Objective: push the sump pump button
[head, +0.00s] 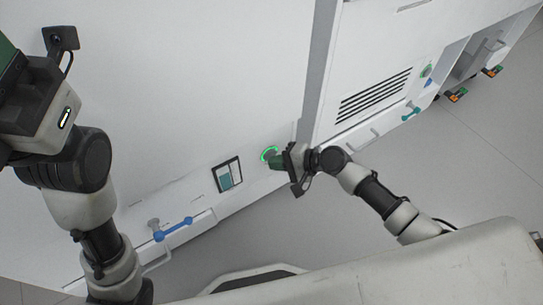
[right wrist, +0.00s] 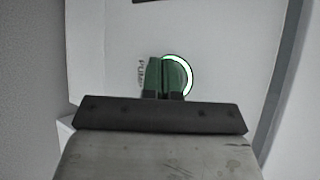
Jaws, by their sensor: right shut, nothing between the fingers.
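The pump button (head: 269,154) is round with a lit green ring, set in the lower front of the white cabinet. In the right wrist view the ring of the button (right wrist: 190,75) shows beside the label "PUMP", partly hidden behind my fingers. My right gripper (head: 277,160) is shut and empty, with its green fingertips at the button; I cannot tell whether they touch it. The closed fingers also show in the right wrist view (right wrist: 166,77). My left arm is at the left of the head view, and only a green part of its gripper (head: 12,62) shows at the edge.
A small display panel (head: 227,174) is left of the button. A blue-handled valve (head: 173,230) and a grey handle are lower left. A second cabinet with a black vent (head: 375,96) and a teal valve (head: 411,111) stands right. Grey floor (head: 480,140) is open at right.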

